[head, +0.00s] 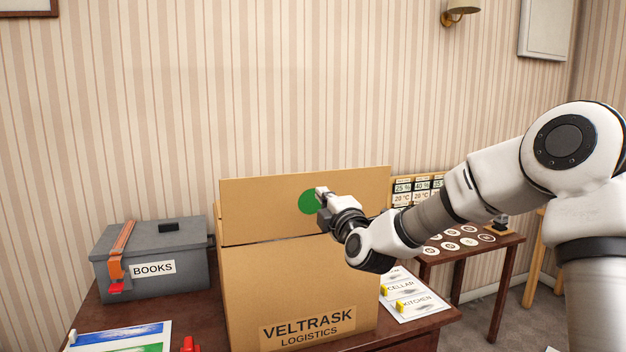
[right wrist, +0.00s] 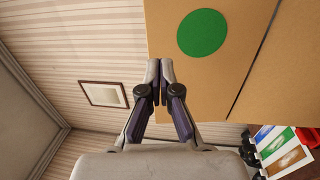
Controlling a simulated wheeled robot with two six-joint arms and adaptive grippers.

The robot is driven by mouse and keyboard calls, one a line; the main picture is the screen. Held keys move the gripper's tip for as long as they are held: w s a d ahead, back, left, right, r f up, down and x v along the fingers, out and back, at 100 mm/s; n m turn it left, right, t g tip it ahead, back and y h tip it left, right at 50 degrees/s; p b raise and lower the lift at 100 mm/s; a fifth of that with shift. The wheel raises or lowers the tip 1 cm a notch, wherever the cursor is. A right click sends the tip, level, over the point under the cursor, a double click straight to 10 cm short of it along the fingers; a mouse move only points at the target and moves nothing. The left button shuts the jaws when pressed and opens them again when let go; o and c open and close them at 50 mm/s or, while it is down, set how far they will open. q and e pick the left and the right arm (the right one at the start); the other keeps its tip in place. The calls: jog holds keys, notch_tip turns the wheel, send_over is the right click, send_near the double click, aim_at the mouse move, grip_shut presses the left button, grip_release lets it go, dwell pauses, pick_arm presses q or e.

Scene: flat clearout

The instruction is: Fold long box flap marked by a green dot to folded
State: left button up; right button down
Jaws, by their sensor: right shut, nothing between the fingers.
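A large cardboard box (head: 290,285) marked VELTRASK LOGISTICS stands on the dark wooden table. Its long flap (head: 260,203) stands upright along the top and bears a green dot (head: 308,202). In the right wrist view the flap (right wrist: 228,82) fills the upper right, with the green dot (right wrist: 203,33) above the fingertips. My right gripper (head: 322,194) is shut and empty, with its fingertips at the dot's right side in the head view. In the wrist view the shut fingertips (right wrist: 160,66) overlap the flap's edge; I cannot tell if they touch it. My left gripper is not in view.
A grey BOOKS box (head: 155,262) with an orange strap stands left of the cardboard box. Cards marked CELLAR and KITCHEN (head: 412,302) lie to its right. A small side table (head: 465,245) with round labels stands behind my right arm.

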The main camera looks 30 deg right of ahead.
aim_at(310, 178)
jog(key=p+x, duration=0.1)
jog(key=x, duration=0.2)
jog(key=p+x, duration=0.1)
jog(key=x, duration=0.2)
jog(key=shift+r, duration=0.25)
jog(key=shift+w+f, duration=0.1)
jog(key=shift+w, duration=0.35)
jog(key=shift+s, duration=0.1)
jog(key=shift+s, duration=0.1)
